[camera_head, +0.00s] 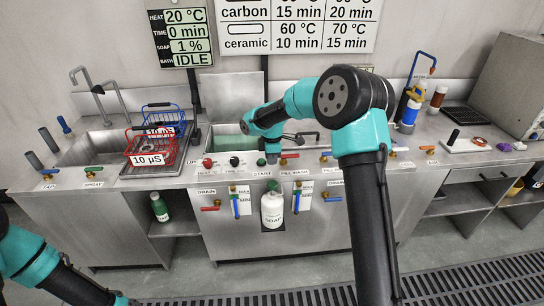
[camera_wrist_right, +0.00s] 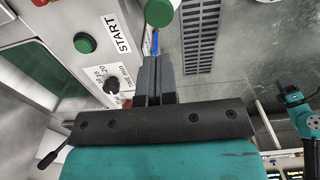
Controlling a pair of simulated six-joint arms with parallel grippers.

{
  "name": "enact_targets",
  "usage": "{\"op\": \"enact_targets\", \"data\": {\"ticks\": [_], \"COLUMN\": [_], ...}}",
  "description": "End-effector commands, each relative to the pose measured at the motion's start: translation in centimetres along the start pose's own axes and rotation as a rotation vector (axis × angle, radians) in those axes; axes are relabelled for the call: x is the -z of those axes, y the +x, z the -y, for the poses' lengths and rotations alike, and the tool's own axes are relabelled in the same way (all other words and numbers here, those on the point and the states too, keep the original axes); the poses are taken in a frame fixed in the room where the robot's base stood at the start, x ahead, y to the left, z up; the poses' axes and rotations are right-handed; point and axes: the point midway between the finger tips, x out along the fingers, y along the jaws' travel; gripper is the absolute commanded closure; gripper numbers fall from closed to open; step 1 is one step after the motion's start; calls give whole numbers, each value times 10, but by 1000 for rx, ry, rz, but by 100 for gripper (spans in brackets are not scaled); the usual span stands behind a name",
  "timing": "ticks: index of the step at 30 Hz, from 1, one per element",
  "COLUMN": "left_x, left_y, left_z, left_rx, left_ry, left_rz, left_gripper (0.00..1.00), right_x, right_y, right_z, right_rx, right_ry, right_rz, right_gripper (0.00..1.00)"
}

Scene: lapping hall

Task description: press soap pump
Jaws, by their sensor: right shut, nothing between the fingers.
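The soap bottle (camera_head: 272,211) is white with a green pump top (camera_head: 272,187). It stands upright in a recess in the front of the steel bench. My right gripper (camera_head: 273,160) hangs at the bench's front edge, above the pump top in the head view and mostly hidden by its own wrist. In the right wrist view its two dark fingers (camera_wrist_right: 156,78) are together and empty. A round green top (camera_wrist_right: 160,12), which looks like the pump's, lies beyond the fingertips there, apart from them. My left arm enters at bottom left; its gripper does not show.
The green START button (camera_wrist_right: 85,43) and a black knob (camera_wrist_right: 111,87) are close beside my right fingers. A red wire basket (camera_head: 150,150) stands at left.

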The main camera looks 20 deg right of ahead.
Motion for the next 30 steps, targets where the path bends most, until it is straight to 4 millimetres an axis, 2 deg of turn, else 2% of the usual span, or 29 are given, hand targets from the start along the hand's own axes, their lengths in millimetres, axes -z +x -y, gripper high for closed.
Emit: {"op": "enact_targets", "data": {"ticks": [3, 16, 21, 30], "left_x": [0, 0, 0, 0], "left_y": [0, 0, 0, 0], "left_z": [0, 0, 0, 0], "left_rx": [0, 0, 0, 0], "left_ry": [0, 0, 0, 0], "left_rz": [0, 0, 0, 0], "left_gripper": [51, 51, 51, 51], "right_x": [0, 0, 0, 0], "right_y": [22, 90, 103, 104], "right_z": [1, 1, 0, 0], "right_rx": [5, 3, 0, 0], "right_ry": [1, 1, 1, 2], "right_rz": [1, 0, 0, -1], "right_gripper": [100, 100, 100, 100]}}
